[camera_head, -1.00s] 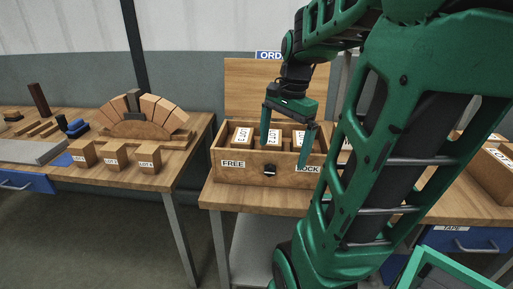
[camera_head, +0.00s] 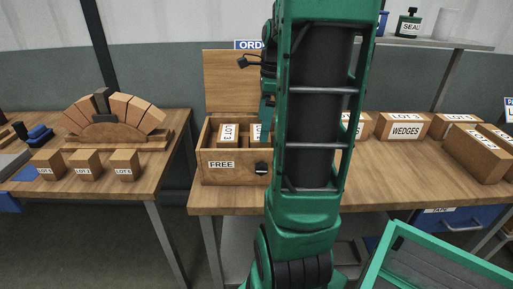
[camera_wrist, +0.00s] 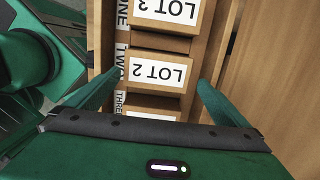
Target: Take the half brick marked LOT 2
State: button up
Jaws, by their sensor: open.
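The half brick marked LOT 2 (camera_wrist: 160,74) stands in a slot of the open wooden box (camera_head: 233,174), beside the wall label TWO, in the wrist view. My gripper (camera_wrist: 157,84) is open, with one finger on each side of that brick and nothing visibly held. Whether the fingers touch it or hang above it I cannot tell. A brick marked LOT 3 (camera_wrist: 165,12) is in the slot labelled ONE. Another brick (camera_wrist: 150,115) is by THREE, its label mostly hidden by my gripper. In the head view my arm hides most of the box's right part and the gripper.
The box lid (camera_head: 230,80) stands open behind. A WEDGES box (camera_head: 403,126) and other cartons are at the right. On the left table stand three small labelled blocks (camera_head: 86,165) and a brick arch (camera_head: 115,118). The bench front right of my arm is clear.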

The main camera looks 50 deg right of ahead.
jog(key=shift+w+a+f, duration=0.1)
jog(key=shift+a+f, duration=0.1)
jog(key=shift+f, duration=0.7)
jog(key=shift+w+a+f, duration=0.1)
jog(key=shift+a+f, duration=0.05)
jog(key=shift+f, duration=0.75)
jog(key=shift+w+a+f, duration=0.1)
jog(key=shift+a+f, duration=0.1)
jog(key=shift+f, duration=0.7)
jog(key=c, duration=1.4)
